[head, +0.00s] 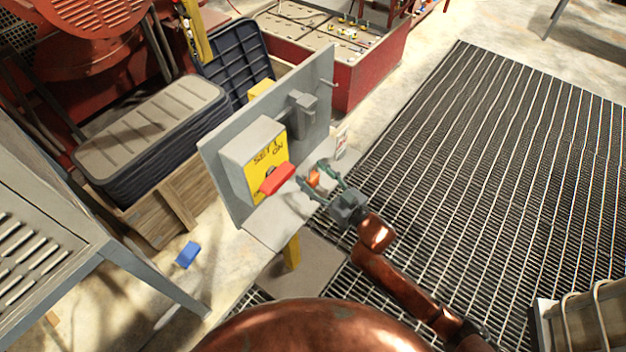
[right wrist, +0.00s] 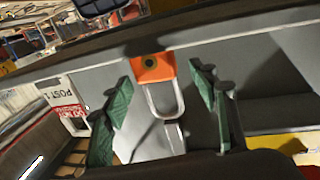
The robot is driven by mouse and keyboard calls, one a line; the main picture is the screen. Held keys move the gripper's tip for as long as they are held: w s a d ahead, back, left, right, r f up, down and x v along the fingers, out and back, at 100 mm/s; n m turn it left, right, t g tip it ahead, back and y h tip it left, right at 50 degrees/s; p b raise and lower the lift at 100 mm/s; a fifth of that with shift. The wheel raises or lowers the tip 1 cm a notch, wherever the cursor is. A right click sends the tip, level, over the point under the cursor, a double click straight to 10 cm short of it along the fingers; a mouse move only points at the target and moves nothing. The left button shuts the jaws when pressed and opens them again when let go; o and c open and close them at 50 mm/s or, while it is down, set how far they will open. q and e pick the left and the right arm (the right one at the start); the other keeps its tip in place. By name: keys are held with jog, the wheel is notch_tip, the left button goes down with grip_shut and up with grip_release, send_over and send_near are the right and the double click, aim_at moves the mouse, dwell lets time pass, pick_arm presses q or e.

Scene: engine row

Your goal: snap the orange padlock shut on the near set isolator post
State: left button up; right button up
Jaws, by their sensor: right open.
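The near isolator post has a grey back panel (head: 318,100), a yellow face plate (head: 268,153) reading SET 1 ON, and a red handle (head: 277,178). A grey shelf (head: 272,222) juts out below the plate. The orange padlock (head: 314,178) is at the shelf's right end, by my right gripper. The right wrist view shows its orange body (right wrist: 152,67) and pale U-shaped shackle (right wrist: 166,98) against grey. My right gripper (head: 324,183) is open, its green fingers apart on either side of the shackle. I cannot tell whether the shackle is latched. My left gripper is out of view.
A white and red tag (head: 342,141) is right of the panel, near the gripper. Stacked dark lids on a wooden crate (head: 165,213) stand left. A blue block (head: 187,255) lies on the floor. Metal grating (head: 500,150) spreads right.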

aim_at(313, 177)
jog(key=shift+c, duration=0.3)
jog(key=c, duration=1.3)
jog(key=shift+r, duration=0.45)
notch_tip(313, 177, up, 2)
jog(key=shift+r+p, duration=0.2)
jog(key=shift+p, duration=0.2)
jog(key=s+r+p, duration=0.1)
jog(key=s+r, duration=0.2)
jog(key=s, duration=0.1)
jog(key=s+a+r+p, duration=0.1)
jog(key=s+r, duration=0.2)
jog(key=s, duration=0.2)
jog(key=s+r+p, duration=0.1)
jog(key=s+r, duration=0.2)
jog(key=s, duration=0.2)
jog(key=shift+a+r, duration=0.15)
jog(key=shift+r, duration=0.25)
